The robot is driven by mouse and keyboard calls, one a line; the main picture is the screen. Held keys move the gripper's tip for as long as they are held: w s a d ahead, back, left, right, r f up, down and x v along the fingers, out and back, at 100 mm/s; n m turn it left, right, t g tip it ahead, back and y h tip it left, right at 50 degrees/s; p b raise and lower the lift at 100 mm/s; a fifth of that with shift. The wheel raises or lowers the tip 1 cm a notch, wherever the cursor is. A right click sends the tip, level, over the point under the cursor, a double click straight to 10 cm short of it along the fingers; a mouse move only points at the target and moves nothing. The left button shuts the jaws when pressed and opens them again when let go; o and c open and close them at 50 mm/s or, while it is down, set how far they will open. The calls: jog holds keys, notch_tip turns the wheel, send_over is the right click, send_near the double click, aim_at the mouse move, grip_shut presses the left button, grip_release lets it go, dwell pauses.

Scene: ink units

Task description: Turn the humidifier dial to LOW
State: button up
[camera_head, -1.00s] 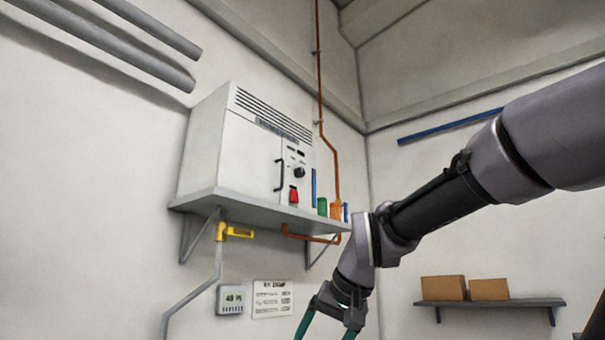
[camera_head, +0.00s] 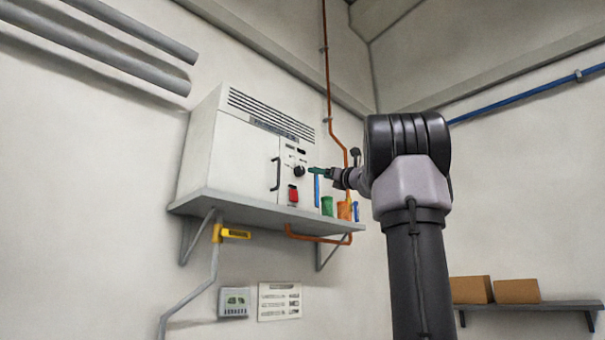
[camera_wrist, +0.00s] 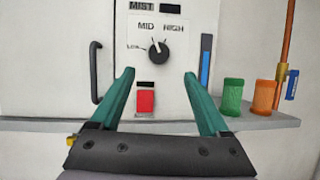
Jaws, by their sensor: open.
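The humidifier (camera_head: 235,150) is a white box on a wall shelf. Its round black dial (camera_head: 299,171) is on the front panel and also shows in the wrist view (camera_wrist: 158,48). The labels around it read LOW at left, MID at upper left and HIGH at upper right. A small light mark on the dial seems to point up, near MID; it is too small to be sure. My gripper (camera_head: 314,170) is open in front of the panel. In the wrist view its green fingers (camera_wrist: 159,73) spread either side of and below the dial, apart from it and empty.
A red switch (camera_wrist: 146,98) sits below the dial, and a black door handle (camera_wrist: 95,72) is to its left. A blue strip (camera_wrist: 206,60), a green container (camera_wrist: 232,97) and an orange container (camera_wrist: 264,96) are at the right. A copper pipe (camera_head: 331,100) runs up behind.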

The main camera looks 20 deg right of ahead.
aim_at(303, 171)
jog(key=x, duration=1)
jog(key=shift+f, duration=0.15)
jog(key=shift+a, duration=0.1)
grip_shut()
jog(key=shift+w+n, duration=0.1)
jog(key=shift+n, duration=0.3)
jog(key=n+y, duration=0.1)
jog(key=n, duration=0.2)
jog(key=n+y, duration=0.1)
jog(key=n, duration=0.1)
jog(key=shift+d+g+y, duration=0.3)
jog(key=shift+g, duration=0.1)
jog(key=n+g+y, duration=0.1)
jog(key=n, duration=0.2)
jog(key=n+g+y, duration=0.1)
jog(key=n, duration=0.1)
jog(key=n+g+y, duration=0.1)
jog(key=n, duration=0.2)
jog(key=shift+w+d+n+y, duration=0.1)
jog(key=shift+d+n+y, duration=0.05)
jog(key=shift+n+y, duration=0.15)
jog(key=shift+n, duration=0.3)
